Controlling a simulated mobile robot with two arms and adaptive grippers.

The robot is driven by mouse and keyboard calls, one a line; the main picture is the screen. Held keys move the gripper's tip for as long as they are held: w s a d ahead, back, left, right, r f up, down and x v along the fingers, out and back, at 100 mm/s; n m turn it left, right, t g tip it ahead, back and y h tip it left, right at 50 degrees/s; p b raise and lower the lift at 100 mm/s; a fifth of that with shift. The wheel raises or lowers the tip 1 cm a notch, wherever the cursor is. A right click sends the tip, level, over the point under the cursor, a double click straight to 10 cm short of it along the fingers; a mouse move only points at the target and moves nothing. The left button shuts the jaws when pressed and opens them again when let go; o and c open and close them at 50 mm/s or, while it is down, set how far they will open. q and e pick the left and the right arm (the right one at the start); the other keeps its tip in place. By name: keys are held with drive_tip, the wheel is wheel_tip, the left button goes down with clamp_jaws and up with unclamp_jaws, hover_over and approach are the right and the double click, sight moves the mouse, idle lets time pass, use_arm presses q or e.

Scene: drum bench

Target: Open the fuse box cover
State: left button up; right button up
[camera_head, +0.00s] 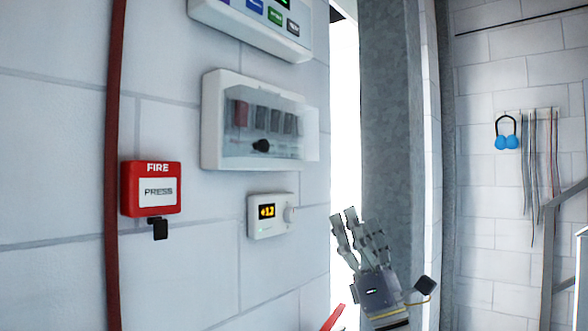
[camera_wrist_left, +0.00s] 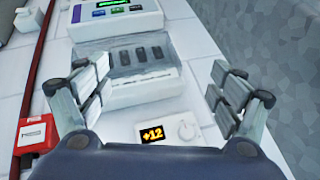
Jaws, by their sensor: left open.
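The fuse box (camera_head: 213,115) is a white case on the block wall, with a row of several fuses, one red and the others dark. I cannot tell whether the cover sits fully flush. The fuse box (camera_wrist_left: 92,98) is also in the left wrist view, between and beyond the fingers. My left gripper (camera_head: 358,219) is below and right of the box, apart from it. In the wrist view its fingers (camera_wrist_left: 158,85) are spread and empty. My right gripper is not in view.
A thermostat (camera_head: 270,230) is below the fuse box, and a panel with coloured buttons (camera_head: 250,20) above. A red fire call point (camera_head: 151,188) and a red pipe (camera_head: 113,150) are at left. A grey column (camera_head: 388,110) stands to the right.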

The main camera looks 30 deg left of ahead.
sight(291, 158)
use_arm(q)
drive_tip(key=s+a+r+n+g+y+p, duration=0.1)
drive_tip(key=s+a+r+n+g+p, duration=0.1)
drive_tip(key=a+r+n+g, duration=0.9)
drive_tip(key=shift+s+a+r+n+g+p, duration=0.3)
drive_tip(key=shift+a+n+g+p, duration=0.2)
drive_tip(key=shift+a+g+p, duration=0.3)
drive_tip(key=shift+c, duration=0.6)
drive_tip(key=shift+d, duration=0.15)
drive_tip(key=c, duration=0.9)
drive_tip(key=shift+r, duration=0.15)
drive_tip(key=c, duration=0.5)
drive_tip(key=shift+r, duration=0.1)
